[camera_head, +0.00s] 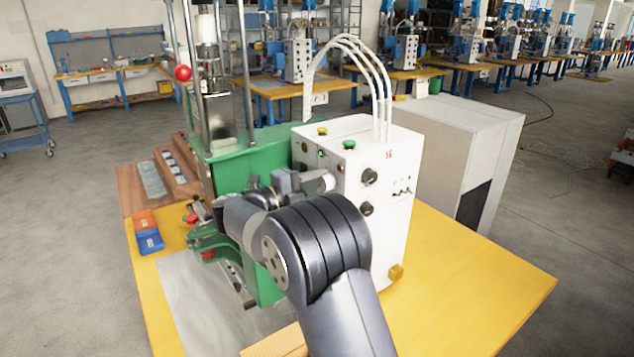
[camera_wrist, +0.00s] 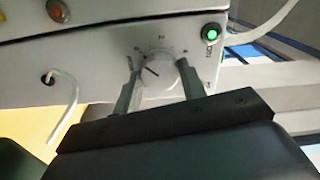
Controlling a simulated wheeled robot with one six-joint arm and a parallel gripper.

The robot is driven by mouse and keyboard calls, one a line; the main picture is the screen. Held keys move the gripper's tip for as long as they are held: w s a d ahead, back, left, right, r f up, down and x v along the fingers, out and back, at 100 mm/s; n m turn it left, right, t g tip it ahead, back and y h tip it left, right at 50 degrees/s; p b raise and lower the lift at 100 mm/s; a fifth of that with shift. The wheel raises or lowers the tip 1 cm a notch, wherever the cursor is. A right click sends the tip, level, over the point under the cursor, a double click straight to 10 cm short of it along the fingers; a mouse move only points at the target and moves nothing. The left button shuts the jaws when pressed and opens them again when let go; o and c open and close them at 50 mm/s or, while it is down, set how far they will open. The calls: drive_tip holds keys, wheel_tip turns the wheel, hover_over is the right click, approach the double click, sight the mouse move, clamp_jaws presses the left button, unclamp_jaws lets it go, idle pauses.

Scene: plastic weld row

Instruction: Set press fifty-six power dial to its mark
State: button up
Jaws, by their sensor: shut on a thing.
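The press control box (camera_head: 383,215) is white and carries a small red number 56 in the head view. In the wrist view its panel (camera_wrist: 100,70) fills the upper left and middle. A pale round power dial (camera_wrist: 158,72) on it has a short dark pointer line slanting to the upper left. Small printed scale marks curve above the dial; their lettering is too blurred to read. My gripper (camera_wrist: 158,80) is shut on the dial, one finger at each side. My arm hides the dial in the head view.
A lit green button (camera_wrist: 211,33) sits right of the dial, and a pale cable (camera_wrist: 68,105) hangs at the left. The green press frame (camera_head: 245,158) stands left of the box. A large white cabinet (camera_head: 455,140) stands behind. The yellow tabletop (camera_head: 470,275) is bare at the right.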

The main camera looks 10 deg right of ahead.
idle(0.5)
drive_tip(key=o, duration=1)
drive_tip(key=shift+c, duration=0.2)
drive_tip(key=shift+a, duration=0.15)
drive_tip(key=b+v, duration=0.2)
drive_tip(key=v, duration=0.8)
drive_tip(key=shift+s+a+f+b, duration=0.1)
drive_tip(key=shift+s+a+b, duration=0.05)
drive_tip(key=shift+a+b, duration=0.15)
drive_tip(key=shift+d, duration=0.1)
drive_tip(key=p+x, duration=0.2)
drive_tip(key=x, duration=0.8)
drive_tip(key=shift+w+d+p, duration=0.2)
drive_tip(key=shift+d+p, duration=0.15)
